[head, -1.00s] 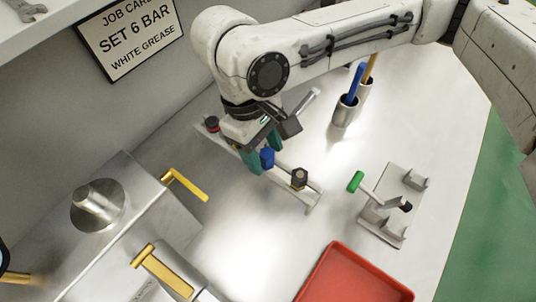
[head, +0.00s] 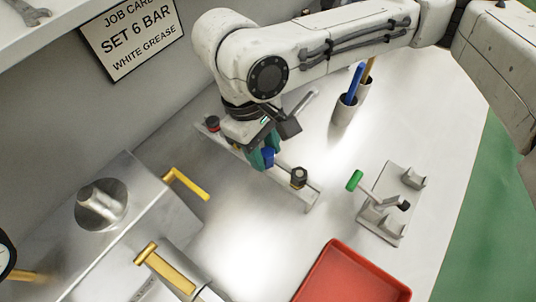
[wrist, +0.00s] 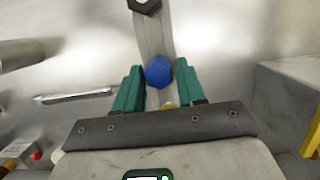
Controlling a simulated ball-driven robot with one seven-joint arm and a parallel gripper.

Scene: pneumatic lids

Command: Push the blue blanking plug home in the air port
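The blue blanking plug (head: 268,157) has a six-sided blue head and stands at the long narrow metal rail (head: 232,150). In the wrist view the plug (wrist: 159,71) sits between the teal fingertips of my gripper (wrist: 160,80). The fingers lie against its two sides, shut on it, with no clear gap. In the head view my gripper (head: 263,156) is low over the rail, and its fingers partly cover the plug. The plug's lower end is hidden. I cannot pick out the air port for certain.
A steel housing (head: 130,190) with yellow handles is at left. A green-handled clamp (head: 385,205), red tray (head: 350,280) and pen cups (head: 345,110) are at right.

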